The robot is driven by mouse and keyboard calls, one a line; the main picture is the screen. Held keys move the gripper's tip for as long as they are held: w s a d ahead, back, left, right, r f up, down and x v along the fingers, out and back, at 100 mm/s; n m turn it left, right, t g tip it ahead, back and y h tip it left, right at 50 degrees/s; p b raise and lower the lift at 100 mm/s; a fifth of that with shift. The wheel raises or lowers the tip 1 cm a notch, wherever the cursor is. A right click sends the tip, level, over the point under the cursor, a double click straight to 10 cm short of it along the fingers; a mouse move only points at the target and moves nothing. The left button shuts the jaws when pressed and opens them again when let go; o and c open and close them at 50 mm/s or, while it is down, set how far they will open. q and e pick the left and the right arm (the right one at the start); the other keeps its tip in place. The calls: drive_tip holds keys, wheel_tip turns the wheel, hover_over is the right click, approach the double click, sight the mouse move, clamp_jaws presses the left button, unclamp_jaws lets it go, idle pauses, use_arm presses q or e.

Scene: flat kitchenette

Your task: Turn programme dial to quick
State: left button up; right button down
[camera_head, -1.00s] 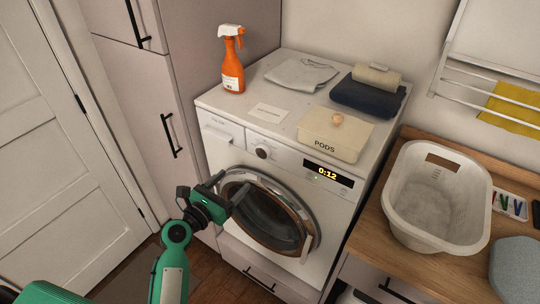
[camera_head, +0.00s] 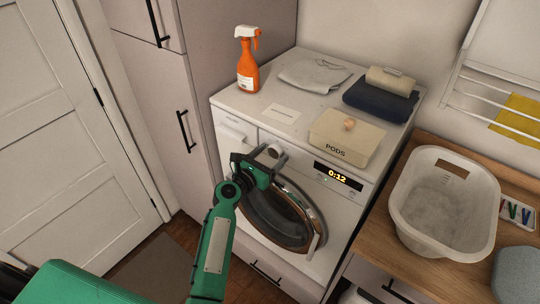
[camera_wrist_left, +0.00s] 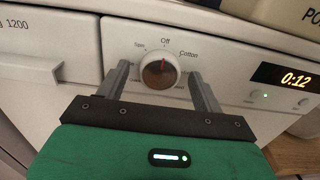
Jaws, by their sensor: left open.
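The programme dial (camera_wrist_left: 160,71) is a round knob on the washing machine's white front panel (camera_wrist_left: 80,35). In the left wrist view its red mark points up at "Off"; "Spin" is at its left and "Cotton" at its right. The dial also shows in the head view (camera_head: 272,151), partly behind my gripper. My left gripper (camera_head: 271,158) is open in front of the dial. In the wrist view its fingers stand left and right of the dial, with gaps on both sides. My right gripper is not in view.
The display (camera_head: 338,176) reads 0:12. A pods box (camera_head: 345,138), an orange spray bottle (camera_head: 247,70), folded cloths (camera_head: 380,98) and a card (camera_head: 281,113) are on the machine top. The round door (camera_head: 282,218) is below my gripper. A white basket (camera_head: 445,205) is on the counter at right.

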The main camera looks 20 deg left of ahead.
use_arm(q)
drive_tip(key=c, duration=1)
